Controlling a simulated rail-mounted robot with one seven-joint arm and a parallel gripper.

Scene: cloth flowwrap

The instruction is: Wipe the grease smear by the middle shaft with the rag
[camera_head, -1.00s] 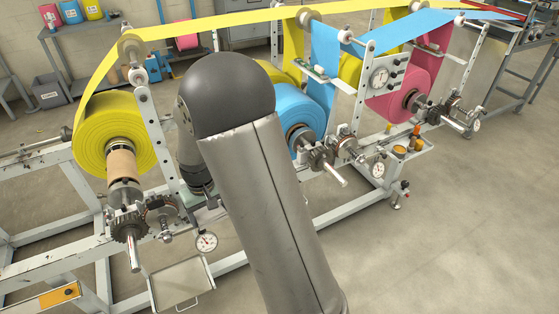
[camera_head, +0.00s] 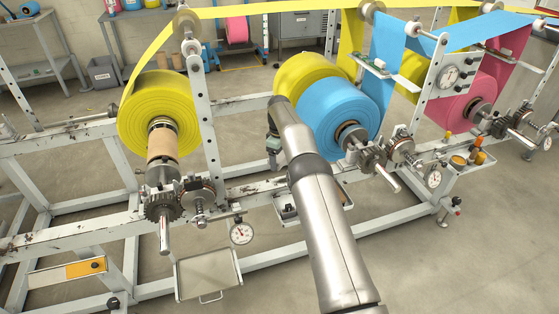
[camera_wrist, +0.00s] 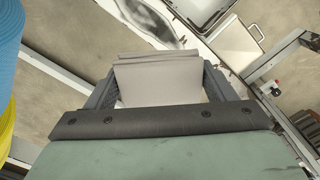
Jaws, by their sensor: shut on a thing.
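My gripper (camera_wrist: 160,80) is shut on the rag (camera_wrist: 158,83), a folded pale grey cloth that spans the space between the fingers in the wrist view. A dark grey smear (camera_wrist: 155,22) lies on the white frame rail beyond the rag, near the top of that view. The rag appears apart from the smear; its exact height above the rail cannot be told. In the head view the middle shaft (camera_head: 386,177) sticks out of the blue roll (camera_head: 333,115). My arm hides the smear, the rag and most of my gripper there.
The blue roll also edges the wrist view at left (camera_wrist: 8,50). A yellow roll (camera_head: 158,112) with its shaft and gears stands left. A dial gauge (camera_head: 241,234) and a handled tray (camera_head: 208,275) hang off the front rail. The floor in front is clear.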

